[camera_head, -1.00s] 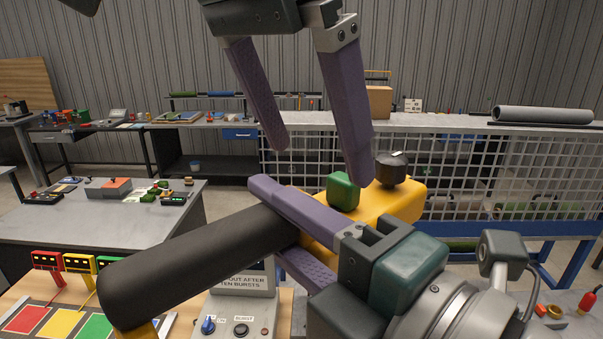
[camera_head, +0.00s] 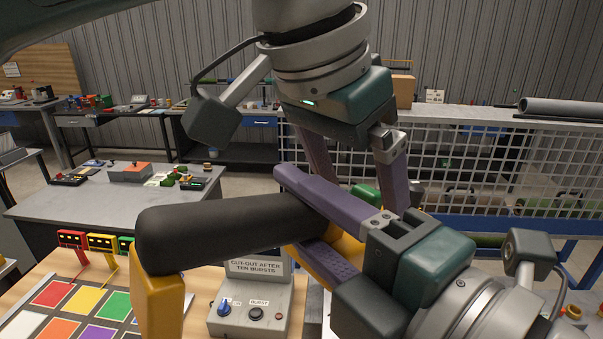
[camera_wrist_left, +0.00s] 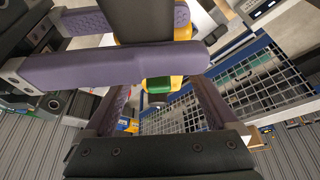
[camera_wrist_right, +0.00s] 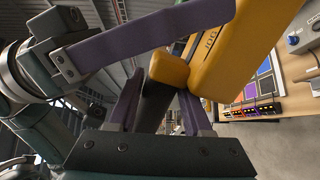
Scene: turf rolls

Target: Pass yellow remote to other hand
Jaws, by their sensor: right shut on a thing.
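The yellow remote (camera_head: 158,300) has yellow ends joined by a thick black bar (camera_head: 230,232). A green knob (camera_head: 366,194) shows on its far part, mostly hidden by the grippers. My right gripper (camera_head: 292,214) is shut on the remote around its middle and holds it above the bench. My left gripper (camera_head: 365,195) comes down from above, its fingers apart on either side of the remote's far end. In the left wrist view the yellow remote (camera_wrist_left: 181,84) and green knob show beyond its fingers. The right wrist view shows the yellow body (camera_wrist_right: 235,50) close up.
Below is a grey control box (camera_head: 250,310) with knobs, beside a board of coloured squares (camera_head: 85,300). A grey table (camera_head: 110,205) stands at left. A mesh-fronted bench (camera_head: 480,165) with a grey roll (camera_head: 560,107) is at the back right.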

